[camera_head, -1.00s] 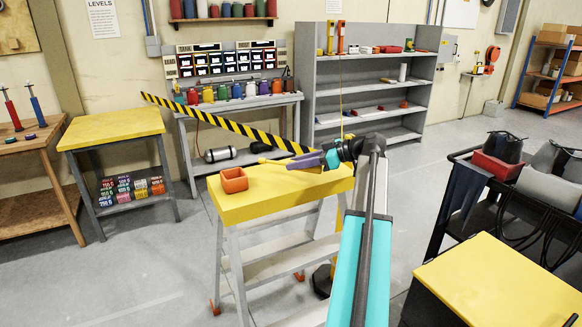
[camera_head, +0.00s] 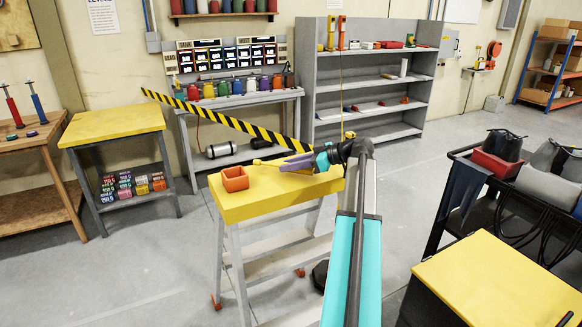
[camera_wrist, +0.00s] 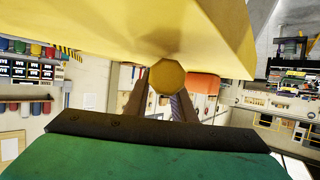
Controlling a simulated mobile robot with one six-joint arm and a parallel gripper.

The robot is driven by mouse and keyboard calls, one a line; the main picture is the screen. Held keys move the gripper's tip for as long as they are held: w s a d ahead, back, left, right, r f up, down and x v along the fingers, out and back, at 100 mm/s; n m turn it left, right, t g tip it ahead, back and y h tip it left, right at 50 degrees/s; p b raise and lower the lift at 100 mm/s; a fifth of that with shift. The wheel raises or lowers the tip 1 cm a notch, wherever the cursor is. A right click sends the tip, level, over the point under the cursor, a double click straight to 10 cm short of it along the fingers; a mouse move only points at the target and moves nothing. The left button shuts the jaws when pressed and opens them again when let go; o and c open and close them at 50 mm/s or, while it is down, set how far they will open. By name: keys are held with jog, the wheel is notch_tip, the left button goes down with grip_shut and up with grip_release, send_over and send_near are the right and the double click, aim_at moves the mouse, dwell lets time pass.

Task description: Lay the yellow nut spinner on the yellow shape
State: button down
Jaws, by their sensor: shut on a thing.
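My gripper (camera_head: 284,163) is over the yellow top of the step stand (camera_head: 290,192), just right of the orange box. It is shut on the yellow nut spinner (camera_wrist: 167,77). In the wrist view the spinner's round, faceted yellow end shows between the two fingers, and the rest of it is hidden behind that end. In the head view a small yellow tip sticks out left of the fingers. The stand's yellow top fills the upper part of the wrist view, close to the spinner; I cannot tell whether they touch. I cannot pick out a separate yellow shape.
The open orange box (camera_head: 235,179) stands on the stand's left end. A black-and-yellow striped bar (camera_head: 215,118) slants behind the stand. A yellow-topped table (camera_head: 115,124) is at left, a grey shelf unit (camera_head: 375,73) behind, a black cart (camera_head: 460,195) at right.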

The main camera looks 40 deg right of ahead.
jog(key=shift+f, duration=0.6)
jog(key=shift+f, duration=0.15)
jog(key=c, duration=1.5)
grip_release()
jog(key=shift+r, duration=0.2)
jog(key=b+v, duration=0.2)
jog(key=v, duration=1)
jog(key=shift+b, duration=0.3)
